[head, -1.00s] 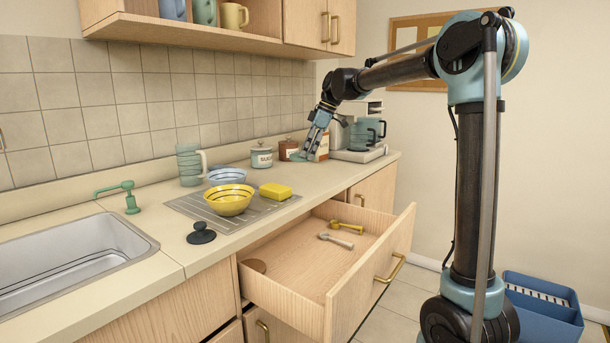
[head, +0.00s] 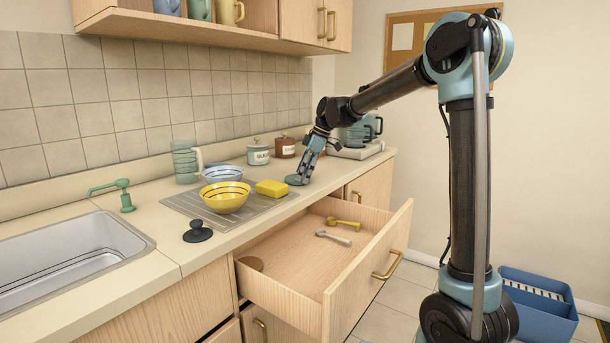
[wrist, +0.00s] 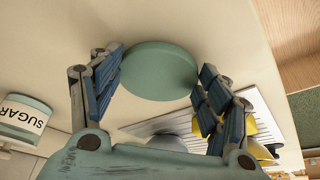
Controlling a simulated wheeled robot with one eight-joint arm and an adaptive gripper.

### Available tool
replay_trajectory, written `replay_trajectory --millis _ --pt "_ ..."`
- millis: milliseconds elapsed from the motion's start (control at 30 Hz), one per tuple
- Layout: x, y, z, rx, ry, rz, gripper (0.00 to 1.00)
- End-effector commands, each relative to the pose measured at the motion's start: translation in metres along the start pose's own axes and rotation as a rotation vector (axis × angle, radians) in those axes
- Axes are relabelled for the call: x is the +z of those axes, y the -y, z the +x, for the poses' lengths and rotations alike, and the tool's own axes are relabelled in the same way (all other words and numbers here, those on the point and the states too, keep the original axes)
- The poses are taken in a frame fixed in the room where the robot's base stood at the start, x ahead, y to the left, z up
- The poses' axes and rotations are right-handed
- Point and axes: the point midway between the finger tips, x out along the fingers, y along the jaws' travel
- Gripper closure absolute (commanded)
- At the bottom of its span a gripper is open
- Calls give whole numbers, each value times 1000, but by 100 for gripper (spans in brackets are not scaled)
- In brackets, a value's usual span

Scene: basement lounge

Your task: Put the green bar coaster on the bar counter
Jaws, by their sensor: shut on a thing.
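The green bar coaster (wrist: 158,72) is a flat round disc between the two fingers of my gripper (wrist: 155,78) in the wrist view. My gripper (head: 300,178) is shut on it. In the head view the coaster (head: 293,180) shows at the fingertips, low over the bar counter (head: 160,222), right of the yellow sponge. I cannot tell whether it touches the counter top.
A yellow sponge (head: 272,188), yellow bowl (head: 226,198) and blue bowl (head: 222,173) are at the drying mat (head: 190,205). A sugar jar (head: 258,155) stands behind. An open drawer (head: 345,275) with two utensils juts out below. The sink (head: 70,255) is left.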

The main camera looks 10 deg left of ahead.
Motion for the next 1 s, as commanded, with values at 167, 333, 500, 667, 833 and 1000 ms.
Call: replay_trajectory --millis 167,333,500,667,833,1000 --pt "1 0 1 0 0 0 28" --pt "1 0 1 0 0 1 6" --pt "1 0 1 0 0 1 6" --pt "1 0 0 0 0 1 6" --pt "1 -1 -10 1 0 3 6" --pt "2 -1 -39 1 0 5 6"
